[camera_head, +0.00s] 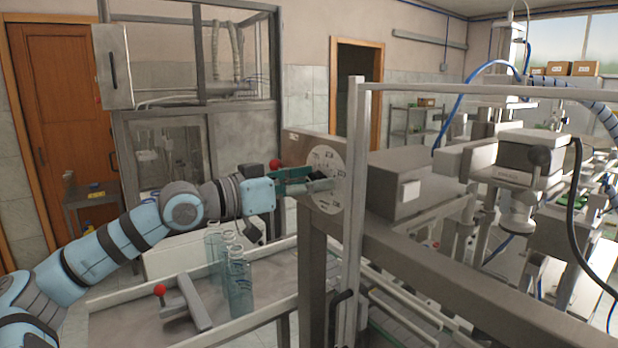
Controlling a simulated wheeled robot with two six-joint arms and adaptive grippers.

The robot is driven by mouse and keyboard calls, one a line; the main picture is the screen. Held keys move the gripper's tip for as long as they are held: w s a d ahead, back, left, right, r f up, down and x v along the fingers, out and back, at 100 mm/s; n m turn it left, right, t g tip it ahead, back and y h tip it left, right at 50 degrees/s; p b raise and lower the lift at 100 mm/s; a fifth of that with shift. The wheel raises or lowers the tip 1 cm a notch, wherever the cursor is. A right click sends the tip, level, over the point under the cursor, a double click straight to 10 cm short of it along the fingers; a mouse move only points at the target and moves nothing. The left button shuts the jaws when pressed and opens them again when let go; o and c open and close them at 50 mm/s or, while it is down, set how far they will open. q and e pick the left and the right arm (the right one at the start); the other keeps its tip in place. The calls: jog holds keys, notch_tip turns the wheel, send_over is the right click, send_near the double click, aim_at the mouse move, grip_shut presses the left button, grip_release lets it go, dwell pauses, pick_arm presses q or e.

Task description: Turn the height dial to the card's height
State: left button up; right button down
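The height dial (328,158) is a round pale plate with small dark marks, on the end face of a grey machine beam. My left gripper (318,179) reaches in from the left, with its fingers in front of the dial face. They cover the middle of the dial, so its knob or pointer is hidden. I cannot tell whether the fingers are apart or closed on something. A small white card (411,190) is on the side of a grey box right of the dial; any writing is too small to read. My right gripper is not in view.
A grey upright post (354,200) stands just right of the dial. Several clear bottles (240,285) stand below my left wrist on a tray table (125,325). A grey lever with a red ball (159,290) lies there. Another red ball (275,164) is behind the gripper.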

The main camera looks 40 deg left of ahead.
pick_arm(q)
jog(key=c, duration=1)
jog(key=shift+n, duration=0.4)
jog(key=n+b, duration=0.2)
jog(key=n, duration=0.7)
jog(key=shift+t, duration=0.4)
jog(key=o, duration=1.1)
jog(key=shift+a+n, duration=0.1)
jog(key=shift+n, duration=0.2)
